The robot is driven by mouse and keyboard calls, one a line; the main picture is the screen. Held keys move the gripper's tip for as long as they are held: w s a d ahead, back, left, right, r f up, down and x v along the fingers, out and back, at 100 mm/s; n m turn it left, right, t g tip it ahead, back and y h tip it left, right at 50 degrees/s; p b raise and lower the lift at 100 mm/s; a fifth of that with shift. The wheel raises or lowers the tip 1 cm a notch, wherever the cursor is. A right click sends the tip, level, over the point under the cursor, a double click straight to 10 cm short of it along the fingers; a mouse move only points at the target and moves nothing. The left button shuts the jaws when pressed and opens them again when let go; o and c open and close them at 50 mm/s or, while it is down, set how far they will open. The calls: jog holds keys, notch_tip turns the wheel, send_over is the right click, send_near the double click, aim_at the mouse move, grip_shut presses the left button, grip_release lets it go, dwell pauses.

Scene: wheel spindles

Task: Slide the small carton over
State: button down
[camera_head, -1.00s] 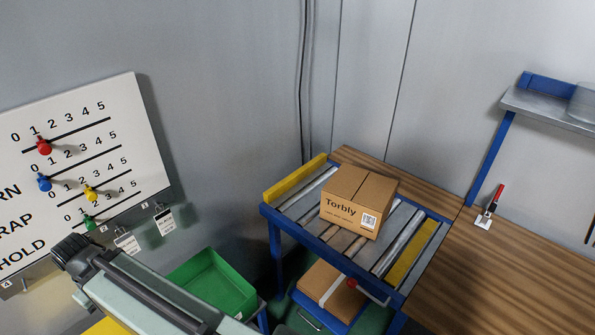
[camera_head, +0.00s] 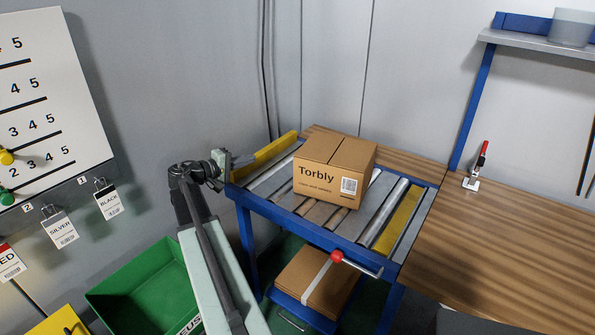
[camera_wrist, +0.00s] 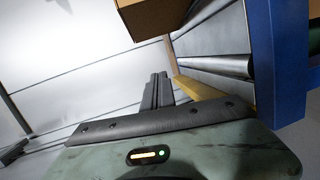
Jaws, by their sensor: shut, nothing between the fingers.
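The small brown carton (camera_head: 322,178), marked "Torbly", sits upright on the roller conveyor (camera_head: 268,207) in the head view. In the wrist view its lower part shows at the top edge as a brown box (camera_wrist: 155,20). My gripper (camera_head: 241,157) is at the conveyor's left end, by the yellow strip there, left of the carton and apart from it. In the wrist view the fingers (camera_wrist: 157,78) are together with nothing between them, below the carton in the picture. The carton's far sides are hidden.
Yellow strips lie at both ends of the rollers. A wooden bench (camera_head: 500,250) adjoins on the right, with a red-handled clamp (camera_head: 476,168). A red-knobbed lever (camera_head: 338,257) juts from the conveyor's front. A green bin (camera_head: 150,285) stands at lower left.

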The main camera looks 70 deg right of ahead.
jog(key=s+d+r+g+h, duration=0.1)
jog(key=s+d+g, duration=0.1)
jog(key=s+d, duration=1)
jog(key=shift+s+d+r+b, duration=0.3)
jog(key=shift+s+r+b, duration=0.05)
jog(key=shift+s, duration=0.35)
jog(key=shift+s, duration=0.1)
